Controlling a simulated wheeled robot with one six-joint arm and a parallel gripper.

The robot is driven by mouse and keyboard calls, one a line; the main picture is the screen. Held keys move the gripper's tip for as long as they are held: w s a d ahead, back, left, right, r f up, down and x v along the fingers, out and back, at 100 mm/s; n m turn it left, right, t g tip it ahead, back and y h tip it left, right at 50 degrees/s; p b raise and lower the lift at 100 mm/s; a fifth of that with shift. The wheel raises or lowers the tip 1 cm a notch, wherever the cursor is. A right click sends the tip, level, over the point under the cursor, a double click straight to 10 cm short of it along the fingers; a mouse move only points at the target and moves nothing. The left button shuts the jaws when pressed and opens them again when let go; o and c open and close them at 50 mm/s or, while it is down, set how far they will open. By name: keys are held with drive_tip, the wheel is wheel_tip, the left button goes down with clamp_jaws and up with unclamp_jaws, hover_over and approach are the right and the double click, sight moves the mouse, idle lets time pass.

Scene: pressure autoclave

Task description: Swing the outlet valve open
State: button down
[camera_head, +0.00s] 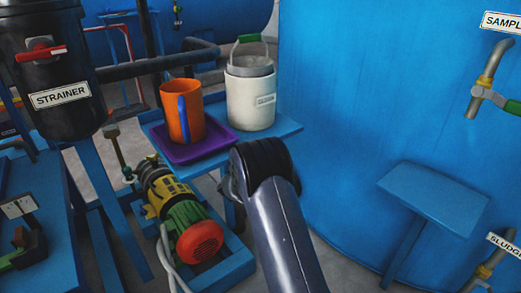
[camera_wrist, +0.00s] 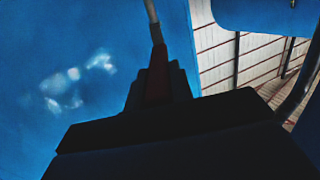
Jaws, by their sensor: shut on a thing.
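In the wrist view my gripper (camera_wrist: 152,92) is shut on a red handle (camera_wrist: 158,72). A thin grey stem (camera_wrist: 151,14) runs up from the handle to the top of the picture. The handle stands in front of a smooth blue surface. No label shows on it, so I cannot read which valve it belongs to. The valve body is out of view. In the head view my arm rises from the bottom centre, and its dark joint hides the gripper and the handle.
The large blue tank (camera_head: 340,100) fills the right, with a sample tap (camera_head: 484,85) and a small blue shelf (camera_head: 435,195). Left of my arm are a pump (camera_head: 180,212), an orange mug (camera_head: 182,112) on a purple tray (camera_head: 207,150), a white pail (camera_head: 250,95) and the strainer (camera_head: 50,70).

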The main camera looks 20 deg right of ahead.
drive_tip(key=shift+w+a+r, duration=0.1)
idle(0.3)
drive_tip(key=c, duration=1.2)
unclamp_jaws()
drive_tip(key=shift+c, duration=0.2)
drive_tip(key=p+v, duration=0.2)
drive_tip(key=v, duration=0.8)
drive_tip(key=shift+s+a, duration=0.25)
drive_tip(key=shift+s, duration=0.05)
drive_tip(key=shift+c, duration=0.3)
